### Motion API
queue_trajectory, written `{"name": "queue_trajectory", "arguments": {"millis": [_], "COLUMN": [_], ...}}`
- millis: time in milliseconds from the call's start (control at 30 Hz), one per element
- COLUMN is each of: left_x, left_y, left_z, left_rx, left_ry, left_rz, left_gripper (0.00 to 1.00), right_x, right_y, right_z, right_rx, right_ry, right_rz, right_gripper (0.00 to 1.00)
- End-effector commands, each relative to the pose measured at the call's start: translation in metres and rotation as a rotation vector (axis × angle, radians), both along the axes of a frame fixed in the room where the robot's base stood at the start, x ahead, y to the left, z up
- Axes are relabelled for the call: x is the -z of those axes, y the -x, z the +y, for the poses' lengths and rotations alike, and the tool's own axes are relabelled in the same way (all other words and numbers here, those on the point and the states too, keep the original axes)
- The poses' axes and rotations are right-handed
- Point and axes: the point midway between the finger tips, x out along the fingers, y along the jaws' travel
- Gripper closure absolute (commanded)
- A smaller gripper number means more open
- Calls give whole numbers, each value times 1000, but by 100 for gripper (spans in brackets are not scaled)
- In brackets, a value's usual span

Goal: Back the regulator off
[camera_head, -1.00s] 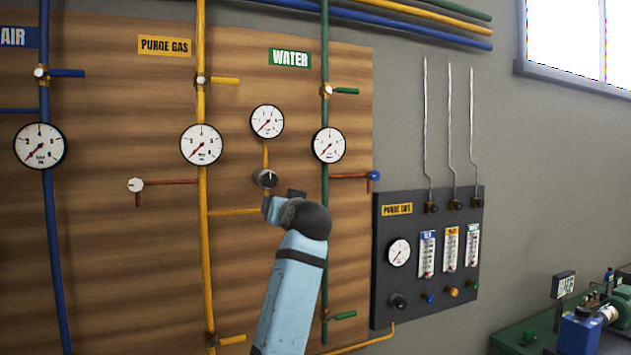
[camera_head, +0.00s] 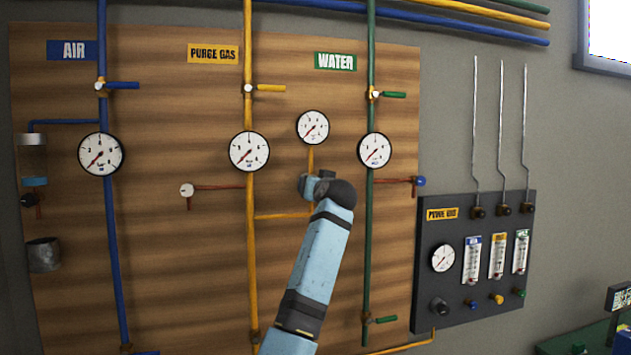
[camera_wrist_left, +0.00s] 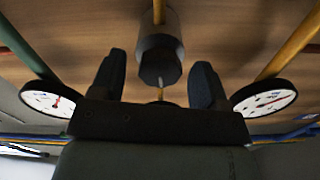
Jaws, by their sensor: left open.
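The regulator (camera_wrist_left: 158,60) is a dark knob with a grey body on the yellow branch pipe; in the head view the arm mostly hides it. Its small round gauge (camera_head: 313,127) sits just above on the wooden board, needle toward the lower left. My left gripper (camera_head: 314,184) is at the regulator, on the end of a light blue arm. In the left wrist view its two dark fingers (camera_wrist_left: 160,68) are open, one on either side of the knob, with gaps visible. The right gripper is not in view.
Larger gauges flank it on the yellow pipe (camera_head: 249,152) and the green pipe (camera_head: 374,150). A red-stemmed valve (camera_head: 187,190) lies to the left. The dark purge gas panel (camera_head: 470,310) stands to the right.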

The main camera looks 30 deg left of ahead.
Motion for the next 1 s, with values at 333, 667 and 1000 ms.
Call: {"name": "queue_trajectory", "arguments": {"millis": [333, 667, 1000], "left_x": [0, 0, 2], "left_y": [-6, -6, -6], "left_z": [8, 8, 7], "left_rx": [0, 0, 1], "left_ry": [1, 1, 35], "left_rz": [-2, -1, -41], "left_gripper": [31, 81, 81], "right_x": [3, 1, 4], "right_y": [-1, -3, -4], "right_z": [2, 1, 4], "right_rx": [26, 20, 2], "right_ry": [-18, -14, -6], "right_rz": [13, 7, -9], "right_gripper": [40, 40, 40]}}
